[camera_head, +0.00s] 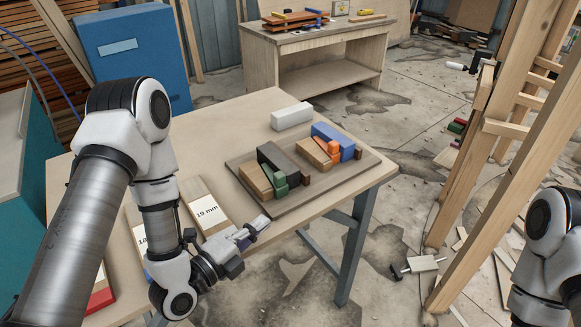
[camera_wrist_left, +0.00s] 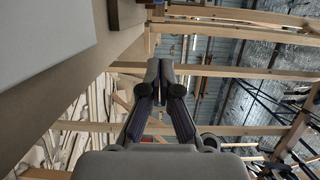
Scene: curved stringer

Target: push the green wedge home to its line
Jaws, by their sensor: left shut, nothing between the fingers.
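The green wedge (camera_head: 279,179) sits on the brown tray (camera_head: 305,200) at its near-left part. The wedge is not recognisable there. My right arm shows at the right edge, its gripper out of frame.
On the tray's far side are a blue block (camera_head: 333,137), an orange wedge (camera_head: 333,148) and a wooden piece (camera_head: 313,152). A white block (camera_head: 291,116) stands behind the tray. A board marked 19 mm (camera_head: 205,207) lies left. Wooden posts (camera_head: 470,180) stand right of the table.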

